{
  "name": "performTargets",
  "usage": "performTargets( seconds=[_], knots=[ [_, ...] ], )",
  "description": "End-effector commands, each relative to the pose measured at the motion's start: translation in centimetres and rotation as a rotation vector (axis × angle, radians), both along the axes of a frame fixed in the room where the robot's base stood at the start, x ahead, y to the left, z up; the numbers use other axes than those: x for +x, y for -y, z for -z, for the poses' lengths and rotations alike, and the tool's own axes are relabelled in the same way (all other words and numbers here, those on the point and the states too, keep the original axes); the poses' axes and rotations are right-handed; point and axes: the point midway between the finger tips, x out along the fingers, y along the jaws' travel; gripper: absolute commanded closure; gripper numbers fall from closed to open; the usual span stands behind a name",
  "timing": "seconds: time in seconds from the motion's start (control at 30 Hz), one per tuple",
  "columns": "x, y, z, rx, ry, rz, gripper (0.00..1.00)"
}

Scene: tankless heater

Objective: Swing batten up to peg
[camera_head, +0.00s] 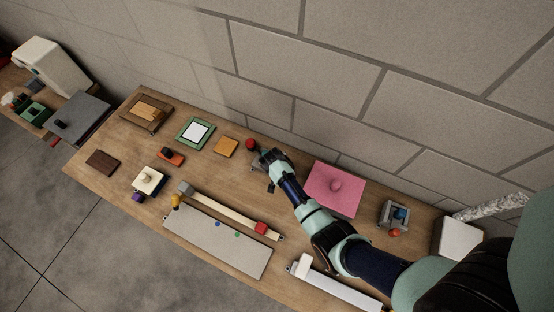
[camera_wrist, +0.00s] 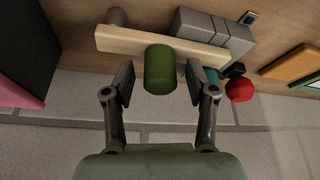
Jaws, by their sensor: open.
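A pale wooden batten (camera_wrist: 125,41) lies across the upper middle of the wrist view, with a dark green cylindrical knob (camera_wrist: 159,70) on its near face. A grey-brown round peg (camera_wrist: 116,16) shows just beyond the batten's left end. Grey blocks (camera_wrist: 213,35) stand behind its right end. My gripper (camera_wrist: 157,82) is open, one finger on each side of the green knob; I cannot tell whether either finger touches it. In the head view my gripper (camera_head: 265,160) is by the wall side of the table and hides most of this batten and its knob.
A red ball-shaped knob (camera_head: 250,144) is close beside my gripper. A pink block (camera_head: 335,188) stands to the right and an orange square (camera_head: 226,146) to the left. Another long pale bar (camera_head: 228,210) with a red block lies nearer the front. The wall is close behind.

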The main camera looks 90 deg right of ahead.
Motion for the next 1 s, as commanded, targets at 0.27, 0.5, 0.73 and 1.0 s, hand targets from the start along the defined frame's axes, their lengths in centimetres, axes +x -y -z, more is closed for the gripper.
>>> performTargets(
  seconds=[0.27, 0.5, 0.73, 1.0],
  knots=[
    [0.6, -2.3, -5.7, -0.005, 0.003, -0.003, 0.43],
    [0.9, -3.9, -9.8, -0.002, 0.001, -0.001, 0.43],
    [0.9, -4.3, -10.5, 0.0, 0.0, 0.0, 0.43],
    [0.9, -4.3, -10.5, 0.0, 0.0, 0.0, 0.43]
  ],
)
